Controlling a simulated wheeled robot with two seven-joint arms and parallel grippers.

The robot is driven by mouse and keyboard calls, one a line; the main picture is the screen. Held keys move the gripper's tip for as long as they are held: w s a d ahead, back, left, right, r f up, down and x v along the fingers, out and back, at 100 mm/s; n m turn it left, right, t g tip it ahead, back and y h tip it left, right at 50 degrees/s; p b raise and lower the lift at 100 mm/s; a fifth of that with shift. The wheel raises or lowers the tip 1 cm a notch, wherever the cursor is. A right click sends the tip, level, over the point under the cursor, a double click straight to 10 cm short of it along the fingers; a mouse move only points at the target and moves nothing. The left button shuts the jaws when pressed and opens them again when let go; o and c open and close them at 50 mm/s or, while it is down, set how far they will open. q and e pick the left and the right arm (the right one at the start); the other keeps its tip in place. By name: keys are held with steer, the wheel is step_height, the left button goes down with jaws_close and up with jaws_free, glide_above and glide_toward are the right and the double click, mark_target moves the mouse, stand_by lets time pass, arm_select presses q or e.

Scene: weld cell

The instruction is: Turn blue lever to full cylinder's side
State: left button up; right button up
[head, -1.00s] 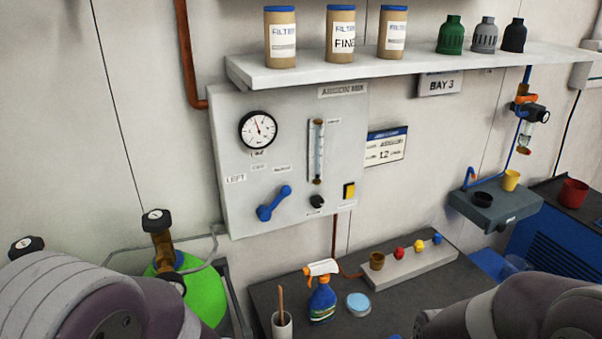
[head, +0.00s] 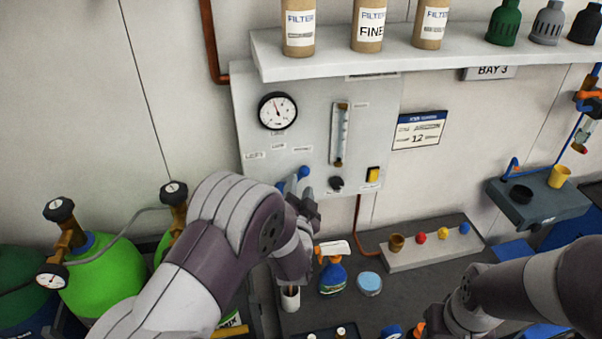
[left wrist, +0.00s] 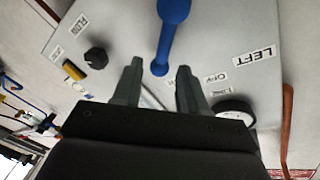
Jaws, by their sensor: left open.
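The blue lever (head: 304,172) is on the grey wall panel (head: 312,103), mostly hidden behind my left gripper in the head view. In the left wrist view, the lever (left wrist: 166,38) runs from the top edge down to a round end between my fingertips. My left gripper (left wrist: 159,72) is open, one finger on each side of that end, with gaps visible; I cannot tell whether it touches. It also shows in the head view (head: 305,190). Bright green cylinders (head: 100,286) with gauges (head: 52,277) stand at the lower left; their readings are too small to read. My right gripper is out of view.
A shelf (head: 400,50) with filters juts out above the panel. A black knob (head: 336,183) and yellow switch (head: 373,174) sit right of the lever.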

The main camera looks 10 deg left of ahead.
mark_target(300, 178)
arm_select(q)
steer(key=w, duration=0.3)
steer(key=shift+a+p, duration=0.25)
steer(key=shift+p, duration=0.1)
steer(key=shift+s+a, duration=0.2)
steer(key=shift+w+d, duration=0.15)
steer(key=shift+d, duration=0.05)
steer(key=shift+c, duration=1.2)
steer(key=c, duration=0.5)
steer(key=shift+a, duration=0.1)
jaws_close()
